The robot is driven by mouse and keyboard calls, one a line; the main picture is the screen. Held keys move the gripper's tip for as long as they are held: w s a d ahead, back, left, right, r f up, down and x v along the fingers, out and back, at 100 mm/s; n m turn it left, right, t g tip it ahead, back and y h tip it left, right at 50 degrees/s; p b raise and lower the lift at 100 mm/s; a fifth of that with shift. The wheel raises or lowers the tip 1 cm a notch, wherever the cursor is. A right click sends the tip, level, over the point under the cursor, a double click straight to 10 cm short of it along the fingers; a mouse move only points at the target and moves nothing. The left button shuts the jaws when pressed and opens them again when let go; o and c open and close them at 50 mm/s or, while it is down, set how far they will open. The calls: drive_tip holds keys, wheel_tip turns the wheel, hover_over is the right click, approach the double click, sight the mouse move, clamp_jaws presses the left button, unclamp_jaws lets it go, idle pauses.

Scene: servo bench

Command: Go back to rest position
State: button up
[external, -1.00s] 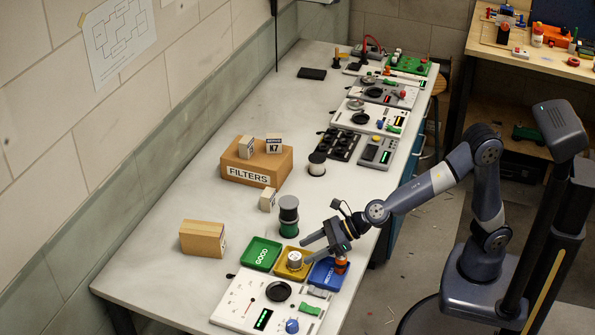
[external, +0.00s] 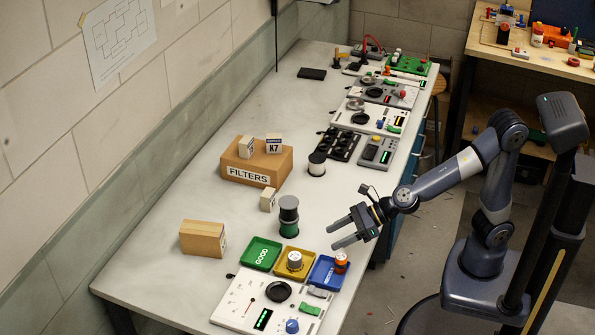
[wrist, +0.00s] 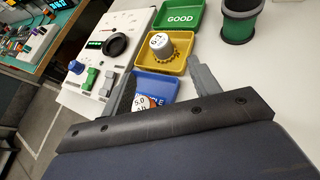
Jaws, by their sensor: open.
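My gripper (external: 343,231) is open and empty, above the bench's right edge, up and to the right of the trays. Its two fingers also show in the wrist view (wrist: 163,90). The blue tray (external: 319,280) holds an orange and white part (external: 341,262), which my gripper and wrist partly hide in the wrist view. The yellow tray (external: 283,271) holds a silver cylindrical part (external: 295,260). The green tray (external: 256,247), marked GOOD, looks empty.
A white panel (external: 240,300) with a black dial lies in front of the trays. Spools (external: 289,215), a wooden block (external: 202,239) and a FILTERS box (external: 275,165) stand on the bench. More panels line the right edge farther back. The bench's left part (external: 160,250) is clear.

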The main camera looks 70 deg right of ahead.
sight(299, 255)
drive_tip(key=b+x, duration=0.3)
drive_tip(key=x, duration=0.9)
drive_tip(key=shift+a+f, duration=0.1)
drive_tip(key=shift+f, duration=0.2)
drive_tip(key=shift+r+p, duration=0.75)
drive_tip(key=shift+r, duration=0.1)
drive_tip(key=shift+r+p, duration=0.4)
